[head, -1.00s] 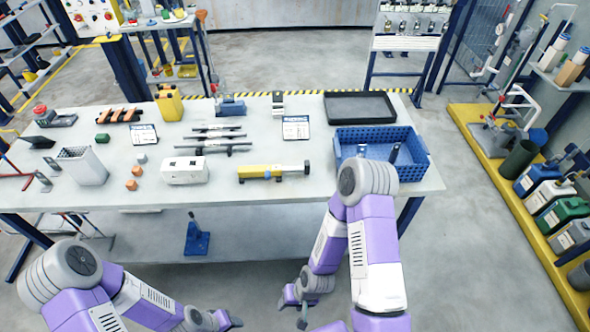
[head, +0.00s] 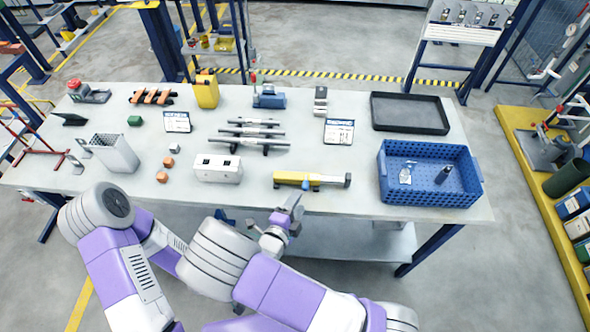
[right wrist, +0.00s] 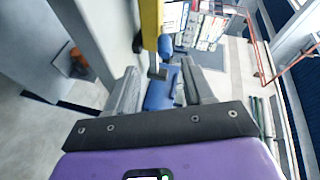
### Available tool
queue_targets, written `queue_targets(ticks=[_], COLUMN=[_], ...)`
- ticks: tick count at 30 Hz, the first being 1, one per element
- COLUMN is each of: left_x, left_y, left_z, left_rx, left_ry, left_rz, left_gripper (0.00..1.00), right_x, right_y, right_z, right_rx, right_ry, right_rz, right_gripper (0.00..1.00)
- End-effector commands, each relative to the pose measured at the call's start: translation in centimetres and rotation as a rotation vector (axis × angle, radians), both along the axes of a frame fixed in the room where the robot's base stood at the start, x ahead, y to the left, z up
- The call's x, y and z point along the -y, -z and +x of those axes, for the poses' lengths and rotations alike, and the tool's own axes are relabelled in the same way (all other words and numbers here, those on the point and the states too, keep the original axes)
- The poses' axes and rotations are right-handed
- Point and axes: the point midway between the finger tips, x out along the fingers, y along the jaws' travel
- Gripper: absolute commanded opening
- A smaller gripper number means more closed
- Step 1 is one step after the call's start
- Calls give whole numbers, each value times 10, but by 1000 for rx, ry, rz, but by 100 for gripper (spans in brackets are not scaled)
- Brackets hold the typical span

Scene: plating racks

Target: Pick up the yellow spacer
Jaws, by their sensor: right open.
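The long yellow piece, the likeliest yellow spacer (head: 290,178), lies near the front edge of the table (head: 340,202), with a grey rod extending from its right end. My right gripper (head: 291,208) is at the table's front edge, just below and in front of the yellow piece, apart from it. A yellow upright strip (right wrist: 151,28) shows beyond the fingertips, probably the same piece. My left gripper is hidden; only its arm shows in the head view.
A blue perforated crate (head: 430,198) stands to the right, with a black tray (head: 408,112) behind it. A white block (head: 217,168) lies to the left, and grey bars (head: 249,134) lie behind. A yellow canister (head: 206,91) stands farther back.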

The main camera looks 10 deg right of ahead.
Motion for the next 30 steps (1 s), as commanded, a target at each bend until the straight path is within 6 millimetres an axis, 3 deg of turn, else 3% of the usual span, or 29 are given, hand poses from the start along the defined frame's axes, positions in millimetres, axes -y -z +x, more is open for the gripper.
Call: queue_targets(ticks=[4,18,27,30], left_x=[0,0,0,0], left_y=[-1,-6,-6,-6], left_z=[0,0,0,0], left_rx=[-1,-1,0,0], left_ry=[0,0,0,0], left_rz=[0,0,0,0], left_gripper=[48,48,48,48], right_x=[3,39,42,41], right_y=[-7,7,9,9], right_z=[6,54,59,59], right_rx=[51,46,44,44], right_ry=[13,13,10,10], right_rz=[10,9,12,11], right_gripper=[52,52,52,38])
